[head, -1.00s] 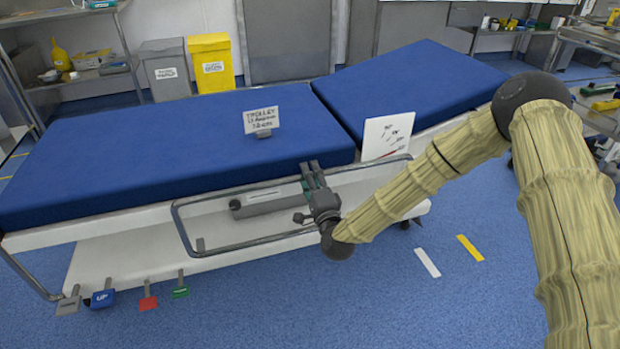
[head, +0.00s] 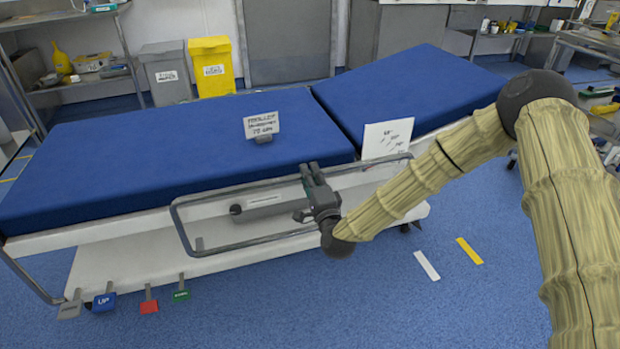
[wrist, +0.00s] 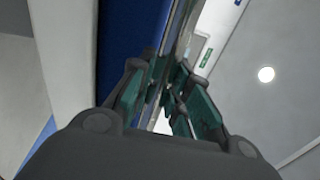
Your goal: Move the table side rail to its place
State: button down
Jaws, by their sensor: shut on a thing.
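The table side rail (head: 180,225) is a grey tubular loop along the near long side of the operating table (head: 120,222). Its top bar runs just below the edge of the blue mattress (head: 170,150). My gripper (head: 312,172) is shut on the rail's top bar, right of the rail's middle. In the wrist view, my gripper's green-padded fingers (wrist: 172,92) close around a thin grey bar beside the blue mattress. Part of the rail is hidden behind my gripper and arm.
A white angle card (head: 387,139) stands at the table's side near my forearm. A small sign (head: 262,125) stands on the mattress. Several coloured pedals (head: 104,301) stick out at the lower left.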

notch_tip(320, 180, up, 20)
jog(key=p, duration=0.9)
jog(key=shift+w+r, duration=0.1)
jog(key=shift+r, duration=0.05)
jog(key=c, duration=1.3)
grip_release()
jog(key=shift+c, duration=0.2)
jog(key=shift+d, duration=0.1)
jog(key=v, duration=1.2)
jog(key=shift+d, duration=0.1)
